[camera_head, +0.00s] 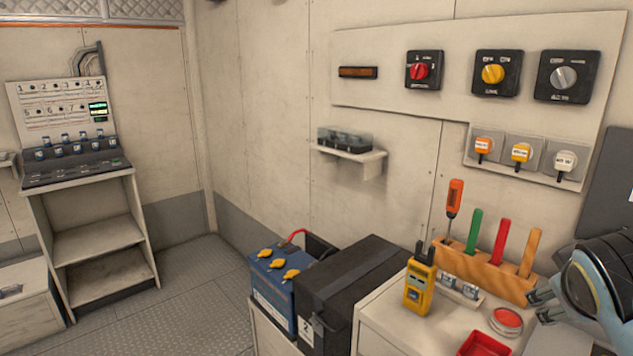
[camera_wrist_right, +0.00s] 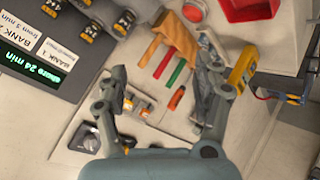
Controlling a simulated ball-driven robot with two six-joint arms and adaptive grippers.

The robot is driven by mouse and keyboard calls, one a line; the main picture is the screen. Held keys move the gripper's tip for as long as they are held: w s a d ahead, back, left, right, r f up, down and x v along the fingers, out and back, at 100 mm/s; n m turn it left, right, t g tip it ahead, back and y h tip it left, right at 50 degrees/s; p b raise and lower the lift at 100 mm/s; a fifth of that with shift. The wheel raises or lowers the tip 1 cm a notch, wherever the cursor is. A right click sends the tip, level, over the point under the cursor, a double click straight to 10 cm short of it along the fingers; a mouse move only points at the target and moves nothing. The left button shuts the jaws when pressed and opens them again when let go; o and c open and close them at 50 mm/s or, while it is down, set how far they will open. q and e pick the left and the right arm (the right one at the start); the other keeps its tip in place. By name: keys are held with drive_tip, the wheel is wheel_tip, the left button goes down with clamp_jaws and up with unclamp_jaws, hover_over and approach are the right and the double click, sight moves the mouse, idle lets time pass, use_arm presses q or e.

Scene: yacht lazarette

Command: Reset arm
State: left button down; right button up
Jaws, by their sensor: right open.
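My right gripper (camera_head: 541,306) comes in at the right edge of the head view, above the right end of the white counter. It is blue-grey and only partly in frame. In the right wrist view its two fingers (camera_wrist_right: 160,82) stand wide apart with nothing held between them. Beyond them show the wooden tool holder (camera_wrist_right: 180,36) and several coloured handles. My left gripper is not in view.
The counter (camera_head: 385,318) bears a yellow meter (camera_head: 419,287), a wooden tool rack (camera_head: 478,271), a red-lidded tin (camera_head: 506,320) and a red tray (camera_head: 484,345). Batteries (camera_head: 350,283) stand left of it. Switches (camera_head: 497,73) line the wall. The floor at left is clear.

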drive_tip(key=s+a+f+g+y, duration=0.2)
drive_tip(key=s+a+f+y, duration=0.15)
drive_tip(key=s, duration=0.75)
drive_tip(key=s+a+f+g+y, duration=0.2)
drive_tip(key=s+a+f, duration=0.2)
drive_tip(key=s, duration=0.7)
wheel_tip(320, 180, down, 33)
drive_tip(key=d+g+b, duration=0.2)
drive_tip(key=b, duration=0.5)
drive_tip(key=s+d+f+g+b, duration=0.1)
drive_tip(key=s+f+b, duration=0.5)
drive_tip(key=s+f, duration=1.3)
wheel_tip(320, 180, down, 4)
drive_tip(key=shift+s+d+f+m, duration=0.1)
drive_tip(key=shift+s+d+m, duration=0.1)
drive_tip(key=shift+m, duration=0.1)
drive_tip(key=shift+s, duration=0.2)
drive_tip(key=shift+c, duration=0.4)
